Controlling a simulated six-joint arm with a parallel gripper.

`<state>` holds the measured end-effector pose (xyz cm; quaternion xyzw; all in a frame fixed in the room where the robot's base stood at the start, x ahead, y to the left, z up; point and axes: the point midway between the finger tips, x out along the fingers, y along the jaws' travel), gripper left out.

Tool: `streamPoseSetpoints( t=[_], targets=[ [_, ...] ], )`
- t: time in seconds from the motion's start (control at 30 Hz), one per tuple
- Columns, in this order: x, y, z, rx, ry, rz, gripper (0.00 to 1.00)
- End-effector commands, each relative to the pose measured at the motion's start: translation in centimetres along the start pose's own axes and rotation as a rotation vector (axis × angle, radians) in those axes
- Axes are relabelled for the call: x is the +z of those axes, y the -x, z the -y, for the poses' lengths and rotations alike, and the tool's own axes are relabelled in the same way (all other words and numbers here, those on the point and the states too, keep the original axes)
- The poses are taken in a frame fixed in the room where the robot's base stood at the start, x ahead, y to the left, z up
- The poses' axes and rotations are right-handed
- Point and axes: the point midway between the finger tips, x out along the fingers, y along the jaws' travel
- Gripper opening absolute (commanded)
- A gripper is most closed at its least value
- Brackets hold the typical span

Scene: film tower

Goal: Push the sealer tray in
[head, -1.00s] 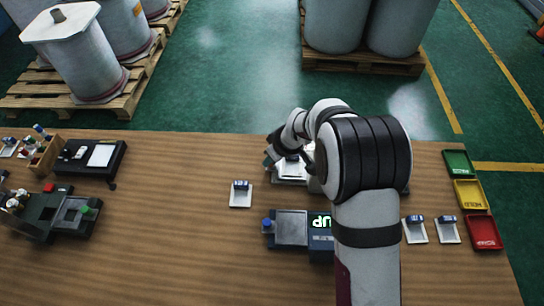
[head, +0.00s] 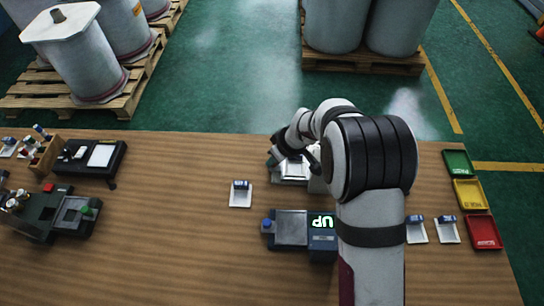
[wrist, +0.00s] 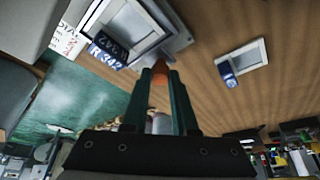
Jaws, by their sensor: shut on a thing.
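The sealer tray (head: 292,171) is a pale silver tray at the table's back edge, just left of the light sealer body (head: 317,184), which my arm mostly hides. My gripper (head: 274,160) is at the tray's left end. In the wrist view its green fingers (wrist: 160,80) are shut on the tray's orange handle (wrist: 160,74). How far the tray sits inside the sealer is hidden.
A small white tray with a blue block (head: 241,195) stands to the left. A dark device reading UP (head: 292,228) is in front. Green (head: 458,163), yellow (head: 470,194) and red (head: 483,232) trays line the right edge. The table's left middle is clear.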

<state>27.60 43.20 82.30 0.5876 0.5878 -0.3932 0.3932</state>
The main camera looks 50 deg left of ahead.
Motion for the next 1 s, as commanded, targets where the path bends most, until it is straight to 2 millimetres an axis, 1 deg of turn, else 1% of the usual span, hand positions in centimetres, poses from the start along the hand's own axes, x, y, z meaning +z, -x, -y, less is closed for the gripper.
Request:
streamPoseSetpoints(
  t=[0.03, 0.1, 0.2, 0.47, 0.5, 0.67, 0.93, 1.0],
  targets=[
    [0.5, 0.3, -0.7, 0.002, -0.003, -0.001, 0.00],
    [1.2, 0.6, -1.4, 0.002, -0.002, -0.001, 0.00],
    [1.8, 0.8, -2.1, 0.002, -0.002, -0.002, 0.00],
    [1.9, 0.9, -2.2, 0.001, 0.000, -0.003, 0.00],
    [1.9, 0.9, -2.2, 0.001, 0.000, -0.003, 0.28],
    [1.9, 0.9, -2.2, 0.001, 0.000, -0.002, 0.57],
    [2.0, 0.9, -2.1, 0.000, 0.000, -0.001, 0.57],
    [1.9, 1.2, -2.2, 0.001, 0.000, -0.002, 0.57]
  ],
)
